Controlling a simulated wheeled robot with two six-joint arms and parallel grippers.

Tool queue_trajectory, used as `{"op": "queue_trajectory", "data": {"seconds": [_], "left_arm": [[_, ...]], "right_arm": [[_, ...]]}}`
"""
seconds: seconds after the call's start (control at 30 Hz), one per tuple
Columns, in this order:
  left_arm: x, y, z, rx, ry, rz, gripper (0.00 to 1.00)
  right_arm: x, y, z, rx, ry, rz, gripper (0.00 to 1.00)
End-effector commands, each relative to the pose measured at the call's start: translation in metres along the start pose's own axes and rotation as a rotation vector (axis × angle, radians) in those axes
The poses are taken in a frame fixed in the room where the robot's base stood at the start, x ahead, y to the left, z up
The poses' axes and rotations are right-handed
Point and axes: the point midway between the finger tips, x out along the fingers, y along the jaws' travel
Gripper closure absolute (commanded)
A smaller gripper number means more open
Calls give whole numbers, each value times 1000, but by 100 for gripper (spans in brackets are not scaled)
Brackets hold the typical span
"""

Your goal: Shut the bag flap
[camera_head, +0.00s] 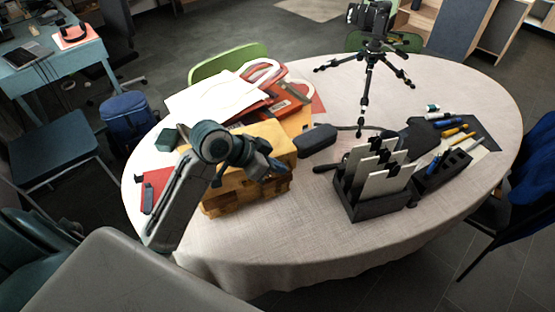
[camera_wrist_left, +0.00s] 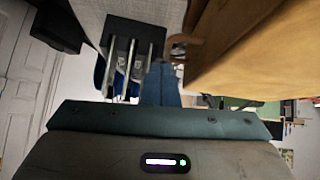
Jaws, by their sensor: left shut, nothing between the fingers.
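A tan-yellow, box-shaped body (camera_head: 275,130) that looks like the bag stands on the left half of the table, with a darker brown lower front (camera_head: 245,200). My left arm covers part of it, and I cannot tell how its flap lies. Its tan surface (camera_wrist_left: 262,45) fills the upper right of the left wrist view. My left gripper (camera_head: 277,172) is shut and empty in front of the tan body's upper part; touching or apart is unclear. Its closed fingers (camera_wrist_left: 160,84) show beside the tan surface in the wrist view. My right gripper is out of view.
White sheets (camera_head: 210,97) and red items lie behind the tan body. A dark case (camera_head: 316,139) lies right of it. A black organizer (camera_head: 372,205) with upright cards, a pen tray and a camera tripod (camera_head: 368,70) stand farther right. The front table edge is clear.

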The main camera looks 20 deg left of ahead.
Motion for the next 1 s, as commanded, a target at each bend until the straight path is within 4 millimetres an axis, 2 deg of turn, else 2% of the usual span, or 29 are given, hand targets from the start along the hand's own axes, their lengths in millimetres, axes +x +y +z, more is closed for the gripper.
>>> {"op": "queue_trajectory", "data": {"seconds": [0.2,0.6,0.87,1.0], "left_arm": [[9,-1,9,-1,0,1,100],[13,-2,13,-3,-3,3,100],[12,-2,13,-4,-5,3,100],[6,-4,6,-5,-5,2,100]], "right_arm": [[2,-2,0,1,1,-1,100],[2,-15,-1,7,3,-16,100],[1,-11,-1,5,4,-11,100],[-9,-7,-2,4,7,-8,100]]}}
